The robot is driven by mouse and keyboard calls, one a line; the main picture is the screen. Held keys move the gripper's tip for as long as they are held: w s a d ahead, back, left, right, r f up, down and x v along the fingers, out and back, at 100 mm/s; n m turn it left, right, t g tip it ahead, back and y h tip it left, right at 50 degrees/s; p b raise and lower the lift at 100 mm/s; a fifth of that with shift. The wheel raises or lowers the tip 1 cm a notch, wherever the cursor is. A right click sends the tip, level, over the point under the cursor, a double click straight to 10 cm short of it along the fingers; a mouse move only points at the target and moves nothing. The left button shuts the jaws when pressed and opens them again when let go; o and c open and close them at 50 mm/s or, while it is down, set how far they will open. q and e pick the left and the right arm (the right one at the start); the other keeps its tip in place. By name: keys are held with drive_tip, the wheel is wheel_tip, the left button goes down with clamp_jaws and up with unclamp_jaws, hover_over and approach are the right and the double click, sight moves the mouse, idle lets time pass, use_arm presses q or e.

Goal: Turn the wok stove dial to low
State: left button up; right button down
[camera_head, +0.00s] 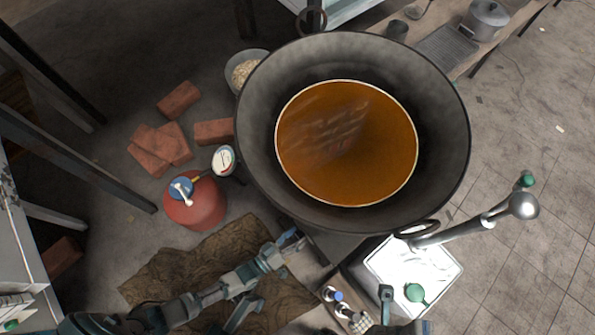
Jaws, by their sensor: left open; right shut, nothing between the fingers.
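A large black wok (452,120) holds brown liquid (385,140) in the middle of the head view. A round white dial face (223,159) with red marks stands at the wok's lower left, beside a red gas cylinder (195,208). The cylinder has a blue top with a white handle (183,192). I cannot read the dial's setting. My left gripper (291,241) is open below the wok's lower edge, to the lower right of the dial and apart from it. My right gripper (386,293) is shut and empty near the bottom, beside a white-topped stand.
Several bricks (178,100) lie on the floor at left. A brown cloth (165,275) lies under my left arm. The white-topped stand (440,265) and a metal ladle-like tool (470,231) are at lower right. Small bottles (335,298) stand near my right gripper.

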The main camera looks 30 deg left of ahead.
use_arm(q)
drive_tip(key=v, duration=0.7)
drive_tip(key=shift+s, duration=0.1)
